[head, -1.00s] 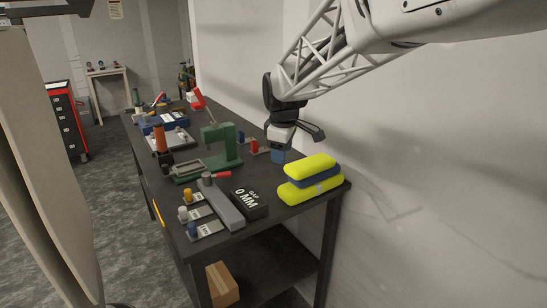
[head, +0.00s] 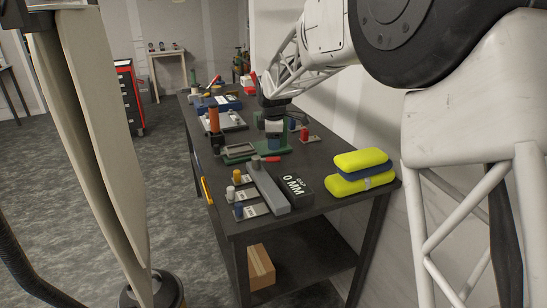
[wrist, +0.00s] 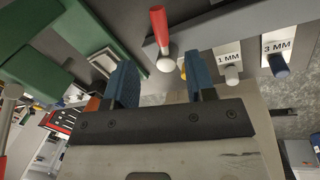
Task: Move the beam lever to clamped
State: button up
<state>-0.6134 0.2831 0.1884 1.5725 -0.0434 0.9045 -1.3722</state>
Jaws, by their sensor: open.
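The beam is a long grey bar (head: 270,188) near the front of the bench. A short lever with a red handle (head: 270,159) lies at its far end. In the wrist view the red handle (wrist: 158,24) stands at the top middle, with a whitish ball (wrist: 166,64) at its lower end, beside the grey bar (wrist: 208,22). My gripper (head: 273,138) is over the green frame, beyond the lever. In the wrist view its blue fingers (wrist: 160,83) are apart and empty, not touching the lever.
A black block reading "GAP 0 MM" (head: 296,186) sits right of the bar. Yellow (head: 237,176), white (head: 230,193) and blue (head: 239,210) knobs stand left. The green frame (head: 240,153) is below my gripper. A yellow-and-blue stack (head: 361,160) is at right.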

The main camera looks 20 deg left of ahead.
jog(key=shift+f, duration=0.1)
jog(key=shift+w+a+f, duration=0.1)
jog(key=shift+w+f, duration=0.15)
jog(key=shift+f, duration=1)
jog(key=shift+w+a+f, duration=0.1)
jog(key=shift+w+f, duration=0.1)
jog(key=shift+f, duration=1)
jog(key=shift+w+a+f, duration=0.1)
jog(key=shift+w+f, duration=0.15)
jog(key=shift+f, duration=1)
grip_shut()
